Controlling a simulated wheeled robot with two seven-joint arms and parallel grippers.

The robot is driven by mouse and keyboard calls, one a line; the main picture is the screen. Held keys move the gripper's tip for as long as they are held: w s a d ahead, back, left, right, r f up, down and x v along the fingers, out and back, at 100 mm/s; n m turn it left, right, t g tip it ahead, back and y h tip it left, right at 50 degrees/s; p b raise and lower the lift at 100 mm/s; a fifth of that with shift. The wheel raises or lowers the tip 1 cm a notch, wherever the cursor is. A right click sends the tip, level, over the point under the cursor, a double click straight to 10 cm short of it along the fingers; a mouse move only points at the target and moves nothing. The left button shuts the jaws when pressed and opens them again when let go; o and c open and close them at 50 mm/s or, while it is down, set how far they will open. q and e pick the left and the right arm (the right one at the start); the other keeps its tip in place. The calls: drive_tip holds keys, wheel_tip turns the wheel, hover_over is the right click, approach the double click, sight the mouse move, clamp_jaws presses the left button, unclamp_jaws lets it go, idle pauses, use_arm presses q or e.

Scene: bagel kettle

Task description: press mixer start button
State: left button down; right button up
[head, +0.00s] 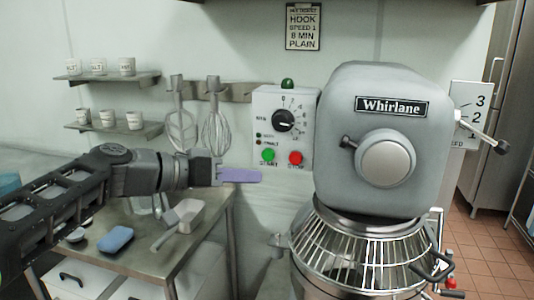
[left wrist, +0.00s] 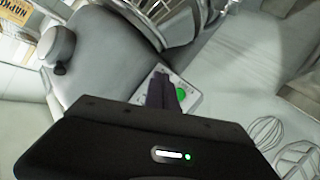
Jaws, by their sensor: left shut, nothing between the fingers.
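The grey Whirlane mixer (head: 345,115) stands at centre right, and its grey body also shows in the left wrist view (left wrist: 100,45). Its control box (head: 262,112) is on its left side, with a dial (head: 284,121) above two buttons. The green start button (head: 268,155) is at lower left of the box and the red stop button (head: 295,158) is to its right. My left gripper (head: 258,176) is shut and empty, its purple fingers just below the green button in the picture. In the left wrist view the fingers (left wrist: 162,92) are beside the green button (left wrist: 182,93); contact cannot be told. My right gripper is out of view.
A wire guard (head: 350,250) covers the bowl under the mixer head. A steel table (head: 140,255) with a blue sponge (head: 115,239) and a scoop lies below my left arm. Whisks (head: 217,130) hang on a wall rack, left of the control box.

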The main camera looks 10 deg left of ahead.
sight(268, 155)
use_arm(q)
drive_tip(key=shift+w+d+p, duration=0.15)
drive_tip(key=shift+w+p, duration=0.7)
drive_tip(key=shift+w, duration=0.95)
drive_tip(key=shift+w+d+p, duration=0.1)
drive_tip(key=shift+w+p, duration=0.7)
drive_tip(key=shift+w, duration=1)
drive_tip(key=shift+w, duration=0.1)
drive_tip(key=shift+w, duration=0.35)
